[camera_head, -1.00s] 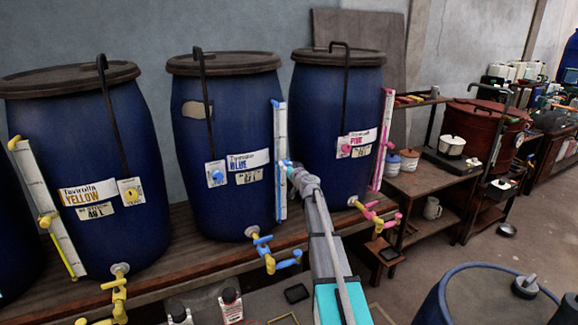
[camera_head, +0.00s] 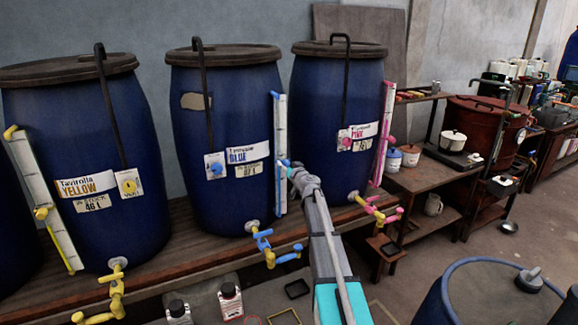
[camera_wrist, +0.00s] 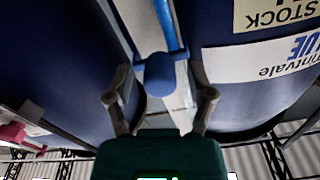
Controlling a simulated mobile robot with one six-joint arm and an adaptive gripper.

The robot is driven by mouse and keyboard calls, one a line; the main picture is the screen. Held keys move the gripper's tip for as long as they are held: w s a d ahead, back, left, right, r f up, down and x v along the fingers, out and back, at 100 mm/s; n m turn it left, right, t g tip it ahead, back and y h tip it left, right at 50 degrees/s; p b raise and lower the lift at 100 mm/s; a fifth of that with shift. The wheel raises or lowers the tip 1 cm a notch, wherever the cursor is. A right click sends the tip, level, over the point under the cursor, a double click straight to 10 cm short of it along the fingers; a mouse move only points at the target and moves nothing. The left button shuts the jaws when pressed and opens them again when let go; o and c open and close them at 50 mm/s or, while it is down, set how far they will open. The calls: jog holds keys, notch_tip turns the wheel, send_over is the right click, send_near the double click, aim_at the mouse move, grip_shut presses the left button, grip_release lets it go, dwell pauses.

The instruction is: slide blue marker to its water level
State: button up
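The blue marker (camera_head: 285,163) sits on the white upright gauge (camera_head: 280,125) at the right side of the middle vat (camera_head: 225,110), labelled BLUE. In the wrist view, turned upside down, the marker (camera_wrist: 158,75) is a blue knob between my fingers. My gripper (camera_wrist: 160,92) is open around it, with a gap on each side. In the head view my gripper (camera_head: 291,170) is at the marker's right. A blue water column (camera_wrist: 166,25) shows on the marker's lower side along the gauge. Its top end is hidden or too close to the marker to tell.
The YELLOW vat (camera_head: 85,150) stands left and the PINK vat (camera_head: 335,110) right, each with its own gauge. A blue tap (camera_head: 268,250) sticks out below the middle vat. A wooden bench (camera_head: 200,265) carries the vats. A blue drum (camera_head: 490,290) stands at front right.

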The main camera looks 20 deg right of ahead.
jog(key=shift+s, duration=0.1)
jog(key=shift+s, duration=0.1)
jog(key=s, duration=1.1)
jog(key=shift+s+d, duration=0.2)
jog(key=shift+s, duration=0.15)
dwell(0.4)
jog(key=s+a+f+n+g+y+p, duration=0.1)
jog(key=s+a+f+n+g+y, duration=0.3)
jog(key=a, duration=0.7)
jog(key=s+a+f+n+g+y+p, duration=0.15)
jog(key=s+a+f+g, duration=0.3)
jog(key=a, duration=0.65)
jog(key=s+a+f+m+g+h, duration=0.1)
jog(key=s+f+g+h, duration=0.1)
jog(key=s, duration=0.5)
jog(key=s+a+f+m+g+h+p, duration=0.1)
jog(key=s+a+f+g+h, duration=0.1)
jog(key=s+g, duration=0.2)
jog(key=s+a+f+m+g+h, duration=0.1)
jog(key=s+g+h, duration=0.1)
jog(key=s, duration=0.8)
jog(key=shift+a+f+g+p, duration=0.35)
jog(key=shift+f+g+p, duration=0.05)
jog(key=shift+g, duration=0.35)
